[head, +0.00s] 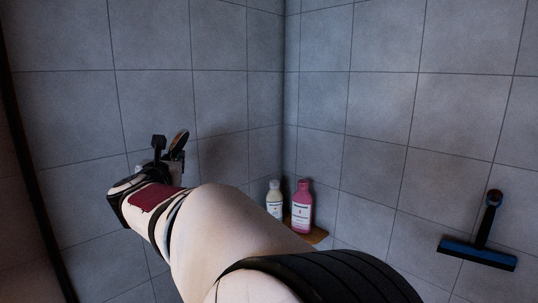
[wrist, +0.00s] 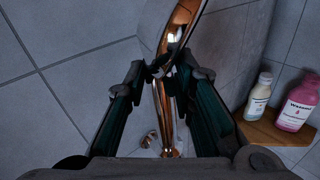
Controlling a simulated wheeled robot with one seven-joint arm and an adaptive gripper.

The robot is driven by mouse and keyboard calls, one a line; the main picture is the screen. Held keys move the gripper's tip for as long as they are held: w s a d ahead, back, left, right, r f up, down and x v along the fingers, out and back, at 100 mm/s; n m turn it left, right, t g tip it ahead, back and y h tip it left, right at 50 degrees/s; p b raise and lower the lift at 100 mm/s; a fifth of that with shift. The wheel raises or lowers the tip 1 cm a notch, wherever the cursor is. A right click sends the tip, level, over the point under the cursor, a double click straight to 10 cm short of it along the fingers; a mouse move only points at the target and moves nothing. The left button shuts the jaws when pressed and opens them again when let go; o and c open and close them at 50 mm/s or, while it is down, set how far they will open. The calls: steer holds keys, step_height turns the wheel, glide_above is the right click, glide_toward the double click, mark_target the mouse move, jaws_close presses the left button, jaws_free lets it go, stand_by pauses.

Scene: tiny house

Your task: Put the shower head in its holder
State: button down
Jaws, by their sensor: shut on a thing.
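The shower head (wrist: 180,30) is shiny copper-coloured and shows in the wrist view at the top centre, with its narrow handle (wrist: 161,98) running down between the fingers. My gripper (wrist: 165,73) is shut on this handle. In the head view my gripper (head: 166,152) is at left centre in front of the tiled wall, and the dark rounded shower head (head: 180,141) rises tilted beside its fingers. A small brass-coloured fitting (wrist: 150,138) shows beyond the gripper in the wrist view; I cannot tell whether it is the holder. My arm hides much of the lower wall.
A wooden corner shelf (wrist: 270,130) holds a white bottle (head: 274,199) and a pink bottle (head: 302,206), to the right of my gripper. A blue-and-black squeegee (head: 478,253) is on the right wall. The wall (head: 230,35) above my gripper is clear.

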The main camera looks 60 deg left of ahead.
steer(key=shift+f+b, duration=1.3)
steer(key=shift+f, duration=0.7)
steer(key=c, duration=1.3)
jaws_free()
steer(key=shift+d, duration=0.1)
steer(key=shift+v, duration=3.7)
steer(key=shift+r, duration=0.1)
